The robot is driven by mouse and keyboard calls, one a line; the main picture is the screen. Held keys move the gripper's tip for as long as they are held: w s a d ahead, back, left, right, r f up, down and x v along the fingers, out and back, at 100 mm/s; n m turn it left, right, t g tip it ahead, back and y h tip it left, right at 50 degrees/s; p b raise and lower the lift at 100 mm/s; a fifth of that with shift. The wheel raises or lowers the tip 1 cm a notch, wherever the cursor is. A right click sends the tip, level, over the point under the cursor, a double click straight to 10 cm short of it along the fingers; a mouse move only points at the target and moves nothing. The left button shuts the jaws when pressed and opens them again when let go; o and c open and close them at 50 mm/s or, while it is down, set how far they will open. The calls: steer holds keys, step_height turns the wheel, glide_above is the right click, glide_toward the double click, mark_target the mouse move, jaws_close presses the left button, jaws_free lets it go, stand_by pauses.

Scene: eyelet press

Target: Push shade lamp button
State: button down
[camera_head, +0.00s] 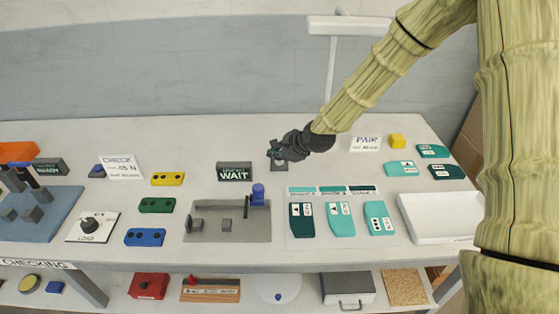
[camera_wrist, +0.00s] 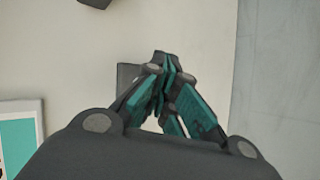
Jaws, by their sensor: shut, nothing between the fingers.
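A white shade lamp (camera_head: 348,26) stands at the back of the table, with its thin pole (camera_head: 330,70) partly behind my arm. My gripper (camera_head: 273,152) is shut and empty over the back middle of the table, left of the pole. In the wrist view its teal-lined fingers (camera_wrist: 163,70) meet at the tips. A small dark grey block (camera_head: 280,167) lies just under the fingertips. It also shows in the wrist view (camera_wrist: 127,75), partly hidden by the fingers. I cannot tell whether the fingers touch it, and no button face is visible on it.
A dark WAIT sign (camera_head: 234,172) stands to the left of my gripper. A grey fixture plate (camera_head: 232,232) and several teal cards (camera_head: 340,219) lie in front. A white tray (camera_head: 440,217) sits front right.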

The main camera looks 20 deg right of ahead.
mark_target(277, 162)
stand_by(0.4)
steer(key=shift+r+p, duration=0.55)
steer(key=shift+p, duration=0.05)
step_height(277, 162, up, 6)
steer(key=p, duration=0.4)
stand_by(0.4)
